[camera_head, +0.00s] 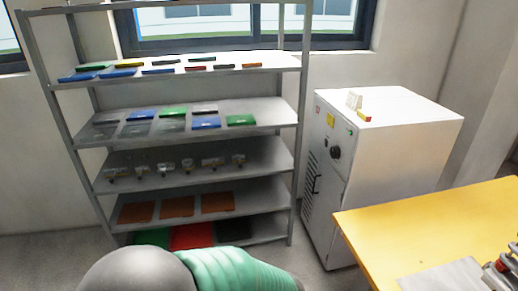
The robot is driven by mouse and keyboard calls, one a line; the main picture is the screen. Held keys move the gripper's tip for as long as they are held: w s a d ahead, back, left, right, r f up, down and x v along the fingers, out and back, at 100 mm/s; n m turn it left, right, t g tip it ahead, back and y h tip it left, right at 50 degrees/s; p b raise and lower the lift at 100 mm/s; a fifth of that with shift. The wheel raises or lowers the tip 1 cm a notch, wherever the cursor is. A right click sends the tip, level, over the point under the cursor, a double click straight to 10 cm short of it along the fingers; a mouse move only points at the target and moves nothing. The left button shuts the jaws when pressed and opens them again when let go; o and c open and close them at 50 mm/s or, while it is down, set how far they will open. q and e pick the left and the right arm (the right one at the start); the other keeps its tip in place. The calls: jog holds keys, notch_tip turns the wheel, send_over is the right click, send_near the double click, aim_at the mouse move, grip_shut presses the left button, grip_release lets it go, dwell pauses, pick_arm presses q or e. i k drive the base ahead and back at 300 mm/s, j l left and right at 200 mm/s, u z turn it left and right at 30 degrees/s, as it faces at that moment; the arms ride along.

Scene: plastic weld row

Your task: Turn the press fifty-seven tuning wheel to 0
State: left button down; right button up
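A white cabinet-like machine (395,150) stands right of the shelf, below the window's right end. A round black knob (335,152) sits on its narrow front face, below a yellow label and small buttons. It looks like a tuning wheel, but its setting and any number are too small to read. I cannot tell from markings whether this is press fifty-seven. Neither of my grippers is in view. A grey rounded part and a green ribbed sleeve, seemingly of my arm, show at the bottom edge, well apart from the knob.
A grey shelf rack (190,122) with colored plates and small fittings fills the left. A yellow table (420,225) occupies the lower right, partly in front of the machine. A grey-and-red object (503,266) on it is cut off.

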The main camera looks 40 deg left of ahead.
aim_at(335, 151)
jog(key=u, duration=0.9)
jog(key=i+j+z, duration=0.15)
jog(key=i+j, duration=0.15)
jog(key=i+j+z, duration=0.2)
jog(key=i+j, duration=0.2)
jog(key=i+j+z, duration=0.15)
jog(key=i+j, duration=0.3)
jog(key=i+j+z, duration=0.15)
jog(key=i+j, duration=0.2)
jog(key=j, duration=0.15)
jog(key=i+j+z, duration=0.15)
jog(key=i+j, duration=0.2)
jog(key=j, duration=0.15)
